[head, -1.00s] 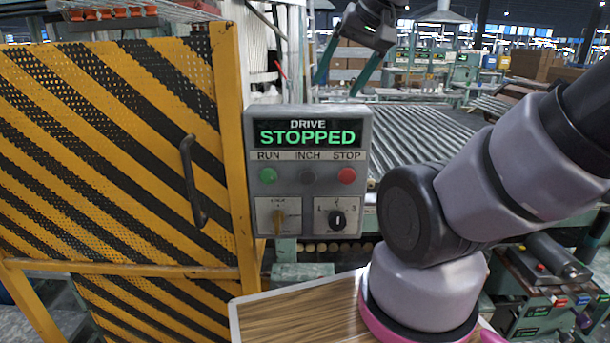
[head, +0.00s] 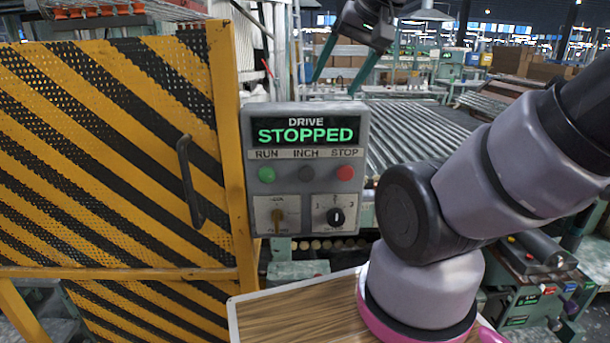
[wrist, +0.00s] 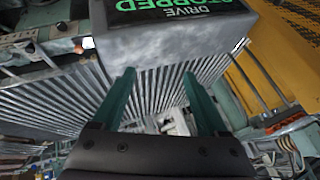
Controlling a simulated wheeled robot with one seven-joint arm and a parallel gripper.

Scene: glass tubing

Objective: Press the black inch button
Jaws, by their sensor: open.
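The grey control box (head: 350,112) faces me in the head view, and its display reads DRIVE STOPPED. The black inch button (head: 306,173) sits in the middle of the button row, between the green run button (head: 267,174) and the red stop button (head: 345,172). My gripper (head: 337,82) is open and empty, with its two green fingers pointing down, above and behind the box's top edge in the picture. In the wrist view the open fingers (wrist: 160,100) show apart, with the box's top and part of its display (wrist: 180,8) upside down beyond them. The buttons are hidden there.
A yellow and black striped mesh gate (head: 110,150) with a dark handle (head: 188,180) stands left of the box. A selector switch (head: 278,216) and a black knob (head: 336,216) sit below the buttons. A roller conveyor (head: 410,125) runs behind.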

